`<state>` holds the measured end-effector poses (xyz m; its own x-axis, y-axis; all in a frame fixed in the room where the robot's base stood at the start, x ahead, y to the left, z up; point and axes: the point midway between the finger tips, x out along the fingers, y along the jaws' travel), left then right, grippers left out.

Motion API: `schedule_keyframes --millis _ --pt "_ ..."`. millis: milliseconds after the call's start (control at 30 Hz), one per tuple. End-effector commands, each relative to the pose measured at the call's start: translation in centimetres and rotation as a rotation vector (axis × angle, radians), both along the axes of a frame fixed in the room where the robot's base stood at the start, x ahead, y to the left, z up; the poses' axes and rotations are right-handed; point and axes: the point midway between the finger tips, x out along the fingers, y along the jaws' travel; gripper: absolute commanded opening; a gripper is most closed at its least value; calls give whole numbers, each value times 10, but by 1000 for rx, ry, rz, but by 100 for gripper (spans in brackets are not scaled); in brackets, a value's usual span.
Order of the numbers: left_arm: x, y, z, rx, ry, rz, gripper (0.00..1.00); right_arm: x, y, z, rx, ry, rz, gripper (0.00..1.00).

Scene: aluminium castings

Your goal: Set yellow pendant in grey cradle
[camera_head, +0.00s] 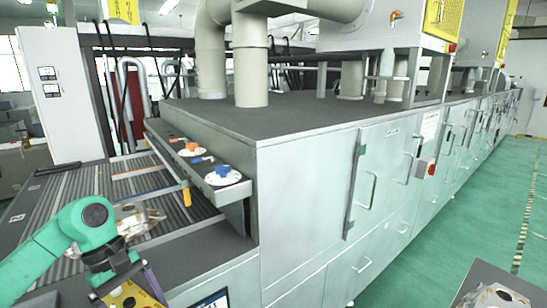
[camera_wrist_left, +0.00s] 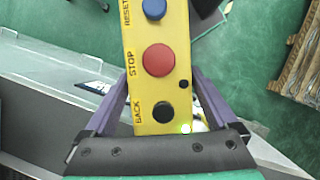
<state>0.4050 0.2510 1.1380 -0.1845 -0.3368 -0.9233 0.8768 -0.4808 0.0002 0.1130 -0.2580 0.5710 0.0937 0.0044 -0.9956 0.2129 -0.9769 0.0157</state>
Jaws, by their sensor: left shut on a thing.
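The yellow pendant (camera_wrist_left: 160,88) fills the middle of the left wrist view. Its face carries a blue RESET button, a red STOP button and a black BACK button, and a small green light shows near its lower edge. My left gripper (camera_wrist_left: 160,78) has its two purple fingers on either side of the pendant and is shut on it. In the head view the pendant (camera_head: 143,299) shows only in part at the bottom edge, below my green left wrist. I cannot make out the grey cradle in either view. My right gripper is not in view.
A roller conveyor (camera_head: 60,205) with a metal casting (camera_head: 137,217) lies behind my left arm. A long grey machine cabinet (camera_head: 305,200) stands to the right, with a side shelf (camera_head: 185,165) bearing blue and orange valve handles.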

Motion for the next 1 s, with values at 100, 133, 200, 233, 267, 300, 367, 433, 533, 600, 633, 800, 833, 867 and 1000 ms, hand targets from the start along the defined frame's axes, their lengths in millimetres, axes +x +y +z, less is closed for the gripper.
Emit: schedule_keyframes --millis 100,133,200,233,267,300,367,433,533,600,633,800,833,867,1000 --pt "-10 -25 -39 -3 2 -296 0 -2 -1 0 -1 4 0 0" --pt "-13 -31 -49 -3 3 -370 0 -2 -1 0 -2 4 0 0" --pt "-18 -43 -70 -3 1 -529 0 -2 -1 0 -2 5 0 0" --pt "-20 -47 -78 -2 0 -591 0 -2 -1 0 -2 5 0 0" --pt "-22 -52 -85 -2 0 -649 0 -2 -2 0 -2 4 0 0" --pt "-24 -57 -95 -2 -1 -723 0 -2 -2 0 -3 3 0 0" --pt "-28 -64 -108 -1 -1 -818 0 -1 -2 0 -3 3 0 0" --pt "-31 -72 -121 -1 -2 -919 0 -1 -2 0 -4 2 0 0" --pt "-35 -81 -139 0 -2 -1052 0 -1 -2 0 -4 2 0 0" --pt "-35 -82 -141 4 -5 -1079 0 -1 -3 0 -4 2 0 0" --pt "-34 -81 -141 4 -5 -1077 0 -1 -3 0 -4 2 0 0" --pt "-35 -82 -168 1 -4 -1072 0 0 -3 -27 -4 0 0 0" --pt "-35 -82 -174 1 -4 -1072 0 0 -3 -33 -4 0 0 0" --pt "-35 -82 -178 0 -4 -1072 0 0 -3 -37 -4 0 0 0" --pt "-35 -82 -197 1 -5 -1071 0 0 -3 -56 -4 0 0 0"
